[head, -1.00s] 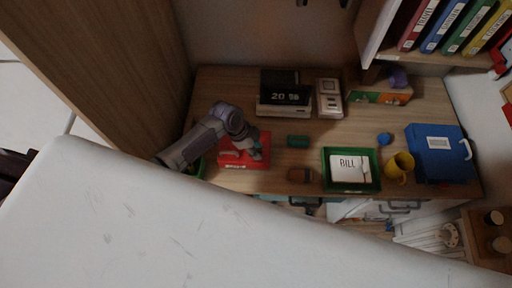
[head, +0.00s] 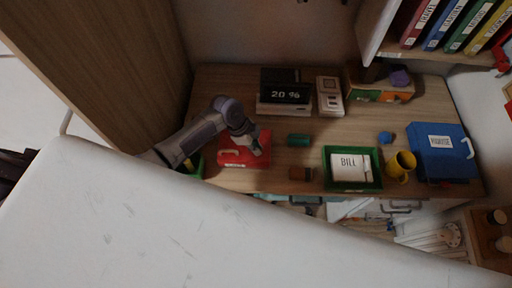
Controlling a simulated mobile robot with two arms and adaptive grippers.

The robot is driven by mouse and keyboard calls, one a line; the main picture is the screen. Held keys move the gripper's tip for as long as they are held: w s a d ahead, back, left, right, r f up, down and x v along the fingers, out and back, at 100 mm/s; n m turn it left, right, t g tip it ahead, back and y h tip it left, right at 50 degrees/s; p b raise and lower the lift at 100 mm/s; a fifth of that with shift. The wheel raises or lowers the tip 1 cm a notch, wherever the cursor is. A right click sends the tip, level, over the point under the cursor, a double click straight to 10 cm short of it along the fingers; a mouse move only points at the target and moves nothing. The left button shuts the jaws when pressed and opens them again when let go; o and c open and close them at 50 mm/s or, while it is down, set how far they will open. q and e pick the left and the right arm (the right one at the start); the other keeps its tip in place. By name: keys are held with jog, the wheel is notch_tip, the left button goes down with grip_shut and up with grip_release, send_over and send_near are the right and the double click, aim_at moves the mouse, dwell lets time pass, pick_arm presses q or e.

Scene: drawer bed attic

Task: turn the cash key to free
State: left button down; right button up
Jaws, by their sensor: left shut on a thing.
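The red cash box (head: 230,158) lies on the left part of the wooden desk, with a pale handle-like strip on its top. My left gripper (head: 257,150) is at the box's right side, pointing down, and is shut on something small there. That is probably the cash key, but the fingers cover it and I cannot make out its shape or which way it is turned. My right gripper is not in view.
A green tray (head: 376,183) holds a white BILL pad. A yellow mug (head: 401,166), a blue case (head: 445,165), a teal block (head: 298,140) and a brown block (head: 300,173) stand nearby. A black 20 % display (head: 285,93) is behind. A large white surface (head: 150,225) fills the foreground.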

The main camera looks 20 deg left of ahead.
pick_arm(q)
jog(key=m+b, duration=0.1)
jog(key=m+g+b, duration=0.1)
jog(key=m, duration=0.1)
jog(key=m+b, duration=0.1)
jog(key=shift+w+f+m+g, duration=0.15)
jog(key=shift+f+m+g, duration=0.15)
jog(key=shift+g, duration=0.1)
jog(key=m+b, duration=0.2)
jog(key=m+g+y+b, duration=0.1)
jog(key=m+b, duration=0.1)
jog(key=shift+w+m+g, duration=0.1)
jog(key=shift+m+g, duration=0.2)
jog(key=m+b, duration=0.3)
jog(key=shift+d+r+g+y, duration=0.1)
jog(key=shift+g+y, duration=0.3)
jog(key=shift+r+m+g+y+b, duration=0.15)
jog(key=shift+m+y+b, duration=0.3)
jog(key=shift+m, duration=0.6)
jog(key=shift+m+g+y+b, duration=0.2)
jog(key=shift+m+b, duration=0.3)
jog(key=shift+m, duration=0.55)
jog(key=shift+d, duration=0.1)
